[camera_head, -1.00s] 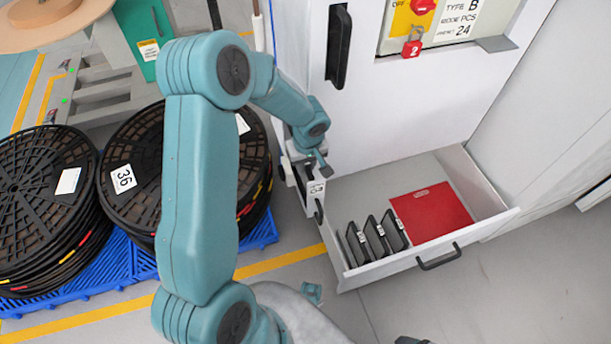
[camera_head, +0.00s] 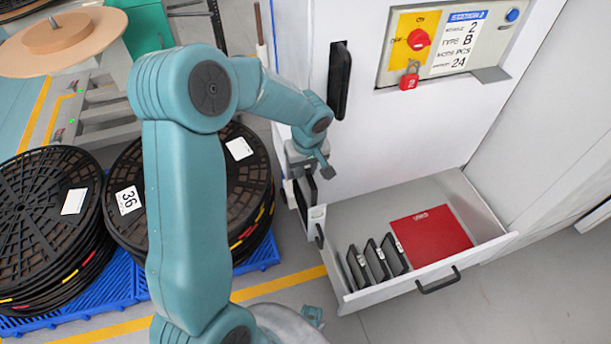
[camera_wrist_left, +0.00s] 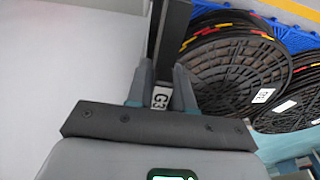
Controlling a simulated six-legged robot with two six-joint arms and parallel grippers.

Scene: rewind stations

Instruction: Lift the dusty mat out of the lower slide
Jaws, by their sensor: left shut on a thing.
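The dusty mat is a dark, thin flat piece (camera_head: 311,187) at the left side of the white machine. It stands upright above the lower slide (camera_head: 316,213), a small white pulled-out holder low on the machine. My left gripper (camera_head: 326,168) is shut on the mat's upper end. In the left wrist view, the mat (camera_wrist_left: 170,45) runs away from between my two fingers (camera_wrist_left: 160,90), with a small white "C3" label near them. I cannot tell whether the mat's lower end is still inside the slide. My right gripper is out of view.
Stacks of black reels (camera_head: 45,215) stand on a blue pallet (camera_head: 262,255) at the left. A control panel (camera_head: 447,40) with a red padlock is above.

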